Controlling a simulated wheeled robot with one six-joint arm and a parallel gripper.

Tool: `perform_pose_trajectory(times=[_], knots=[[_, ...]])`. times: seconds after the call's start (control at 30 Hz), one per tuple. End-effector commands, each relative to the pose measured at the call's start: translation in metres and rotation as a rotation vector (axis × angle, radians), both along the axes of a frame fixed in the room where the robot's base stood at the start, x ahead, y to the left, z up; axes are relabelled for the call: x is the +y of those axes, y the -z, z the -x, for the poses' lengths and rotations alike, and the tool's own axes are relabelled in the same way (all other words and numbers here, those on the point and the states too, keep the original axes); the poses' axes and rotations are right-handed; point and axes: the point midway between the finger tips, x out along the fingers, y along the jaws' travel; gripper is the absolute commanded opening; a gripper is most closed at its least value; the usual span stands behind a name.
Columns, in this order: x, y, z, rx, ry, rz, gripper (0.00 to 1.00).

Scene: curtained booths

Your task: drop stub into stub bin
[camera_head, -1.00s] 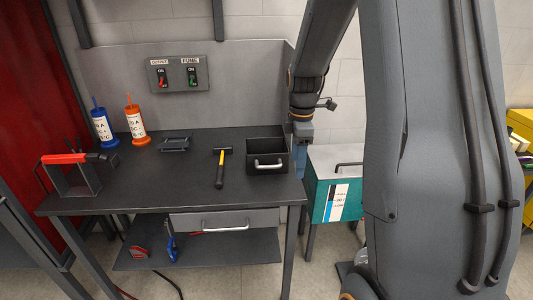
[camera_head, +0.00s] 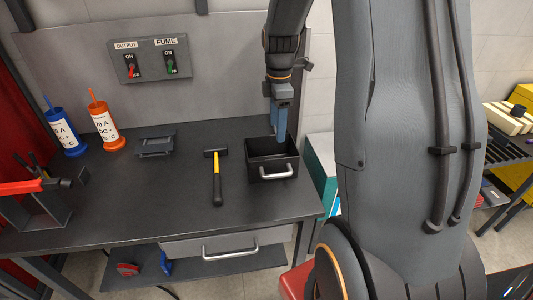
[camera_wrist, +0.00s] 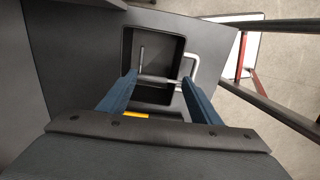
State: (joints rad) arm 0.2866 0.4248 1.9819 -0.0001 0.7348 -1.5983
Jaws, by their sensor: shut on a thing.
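My gripper (camera_head: 279,135) points down over the open dark stub bin (camera_head: 288,163) on the workbench, its fingertips at the bin's mouth. In the wrist view, my gripper (camera_wrist: 159,82) has its two blue fingers apart, above the bin (camera_wrist: 176,42). A thin grey stub (camera_wrist: 158,79) spans between the fingertips, held there. A second thin grey length (camera_wrist: 141,56) runs away from the left fingertip; I cannot tell whether it is part of the stub. The stub is too small to make out in the head view.
A hammer (camera_head: 217,180) lies left of the bin on the dark bench (camera_head: 130,205). A grey tray (camera_head: 157,144), an orange canister (camera_head: 106,126) and a blue canister (camera_head: 65,132) stand further left. A panel with two switches (camera_head: 151,60) is behind. The bench front is mostly clear.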

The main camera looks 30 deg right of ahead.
Motion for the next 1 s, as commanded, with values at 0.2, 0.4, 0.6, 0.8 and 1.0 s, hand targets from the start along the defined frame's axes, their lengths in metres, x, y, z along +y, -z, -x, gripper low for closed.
perform_pose_trajectory(times=[0.2, 0.4, 0.6, 0.8, 1.0], knots=[[-0.001, 0.004, 0.000, 0.000, 0.003, 0.000, 0.36], [-0.001, 0.020, 0.000, 0.000, 0.003, 0.000, 0.36], [0.000, 0.042, -0.001, 0.000, 0.001, 0.000, 0.36], [0.000, 0.058, 0.000, 0.001, 0.000, 0.000, 0.36], [0.001, 0.061, 0.000, 0.000, -0.001, 0.000, 0.36]])
